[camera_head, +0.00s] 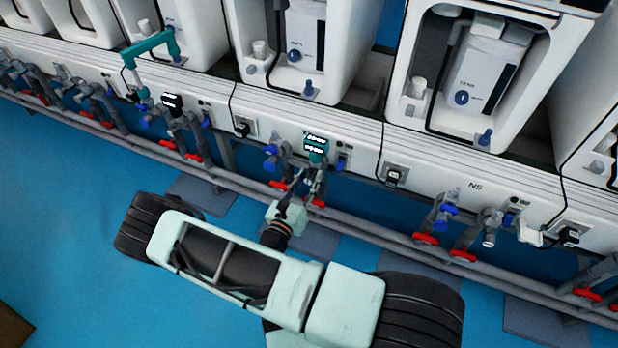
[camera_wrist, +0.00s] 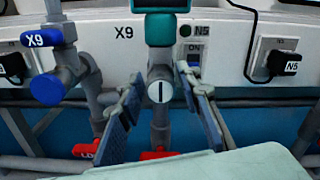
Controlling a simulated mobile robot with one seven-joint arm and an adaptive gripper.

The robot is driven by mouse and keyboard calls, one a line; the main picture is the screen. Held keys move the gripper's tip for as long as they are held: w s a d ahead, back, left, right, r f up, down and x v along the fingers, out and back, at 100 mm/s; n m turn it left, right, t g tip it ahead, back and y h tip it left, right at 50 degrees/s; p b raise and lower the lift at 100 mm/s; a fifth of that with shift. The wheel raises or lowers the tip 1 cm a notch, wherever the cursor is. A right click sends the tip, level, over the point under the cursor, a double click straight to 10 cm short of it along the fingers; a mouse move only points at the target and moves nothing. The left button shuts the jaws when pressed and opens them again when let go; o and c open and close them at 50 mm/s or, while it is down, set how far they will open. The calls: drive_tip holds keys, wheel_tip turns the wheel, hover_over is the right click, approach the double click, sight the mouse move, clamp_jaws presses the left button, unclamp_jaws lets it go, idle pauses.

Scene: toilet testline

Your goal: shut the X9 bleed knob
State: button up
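In the wrist view the X9 label (camera_wrist: 122,32) is on the white panel, and a blue tag (camera_wrist: 40,37) also reads X9. Below the tag is a blue knob (camera_wrist: 48,88) on a grey pipe. A round pale knob face with a dark vertical line (camera_wrist: 160,92) is on the grey pipe under a teal device (camera_wrist: 168,28). I cannot tell which is the bleed knob. My gripper (camera_wrist: 164,98) is open, its fingers left and right of the pale face with gaps showing. In the head view my gripper (camera_head: 304,186) is at the pipes below the teal device (camera_head: 316,147).
Red handles (camera_wrist: 90,150) sit low on the pipes, close under my fingers. In the head view white cabinets (camera_head: 475,70) stand above; the blue floor (camera_head: 70,210) is mostly clear.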

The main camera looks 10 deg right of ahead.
clamp_jaws()
drive_tip(key=m+p, duration=0.1)
drive_tip(key=m, duration=0.2)
drive_tip(key=shift+r+p, duration=0.1)
drive_tip(key=shift+p, duration=0.25)
drive_tip(key=m+p, duration=0.2)
drive_tip(key=m, duration=0.2)
drive_tip(key=shift+d+m, duration=0.1)
drive_tip(key=shift+m, duration=0.2)
drive_tip(key=m+p, duration=0.2)
drive_tip(key=m, duration=0.3)
drive_tip(key=shift+s+p, duration=0.1)
drive_tip(key=shift+p, duration=0.25)
drive_tip(key=m+p, duration=0.2)
drive_tip(key=m, duration=0.3)
drive_tip(key=shift+f+m, duration=0.2)
drive_tip(key=shift+m, duration=0.1)
